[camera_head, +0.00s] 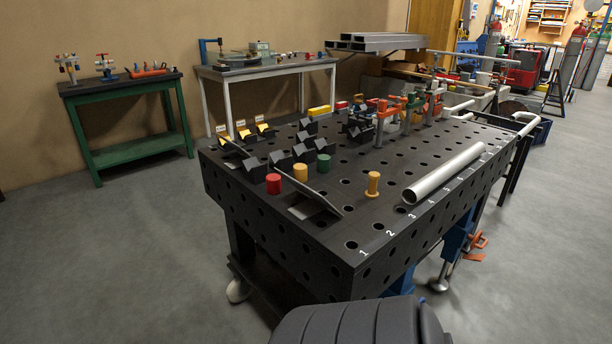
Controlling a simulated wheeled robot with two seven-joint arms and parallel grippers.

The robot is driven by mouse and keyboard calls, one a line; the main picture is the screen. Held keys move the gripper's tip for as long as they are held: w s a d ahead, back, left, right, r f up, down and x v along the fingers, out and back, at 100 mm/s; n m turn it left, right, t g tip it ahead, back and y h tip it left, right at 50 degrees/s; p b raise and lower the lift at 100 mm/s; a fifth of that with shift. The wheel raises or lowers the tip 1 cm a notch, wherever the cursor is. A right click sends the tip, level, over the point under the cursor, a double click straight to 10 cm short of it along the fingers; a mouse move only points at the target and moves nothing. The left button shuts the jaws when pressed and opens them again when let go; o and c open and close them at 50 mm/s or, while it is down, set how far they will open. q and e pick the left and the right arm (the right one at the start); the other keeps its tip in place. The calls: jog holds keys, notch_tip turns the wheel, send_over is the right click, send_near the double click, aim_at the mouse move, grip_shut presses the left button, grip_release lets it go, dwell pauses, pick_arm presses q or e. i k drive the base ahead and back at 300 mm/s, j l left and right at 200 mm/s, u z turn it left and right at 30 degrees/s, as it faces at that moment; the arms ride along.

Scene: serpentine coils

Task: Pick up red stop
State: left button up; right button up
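The red stop (273,184) is a short red cylinder standing upright near the left front edge of the black perforated table (390,212). A yellow stop (300,173) and a green stop (323,164) stand behind it to the right, in a slanting row. Black V-shaped blocks (256,169) stand just behind the row. Neither of my grippers is in view. A dark rounded part at the bottom of the picture hides some floor and shows no fingers.
A sloping dark plate (312,192) lies close right of the red stop. A brass peg (373,184) and a silver pipe (445,172) are farther right. Several clamps (411,106) stand at the back. Floor (120,260) left of the table is clear.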

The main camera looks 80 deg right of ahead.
aim_at(273, 186)
jog(key=i+l+z, duration=0.1)
jog(key=i+z, duration=0.15)
jog(key=z, duration=0.15)
jog(key=i+z, duration=0.2)
jog(key=z, duration=0.15)
jog(key=i+z, duration=0.25)
jog(key=z, duration=0.15)
jog(key=i+j+z, duration=0.2)
jog(key=z, duration=0.2)
jog(key=i+z, duration=0.15)
jog(key=z, duration=0.25)
jog(key=i+j+z, duration=0.1)
jog(key=z, duration=0.3)
jog(key=i+j+z, duration=0.1)
jog(key=z, duration=0.3)
jog(key=i+j+z, duration=0.2)
jog(key=z, duration=0.2)
jog(key=i+j+z, duration=0.1)
jog(key=z, duration=0.35)
jog(key=i+j+z, duration=0.1)
jog(key=j+z, duration=0.2)
jog(key=i+j+z, duration=0.1)
jog(key=z, duration=0.15)
jog(key=j, duration=0.1)
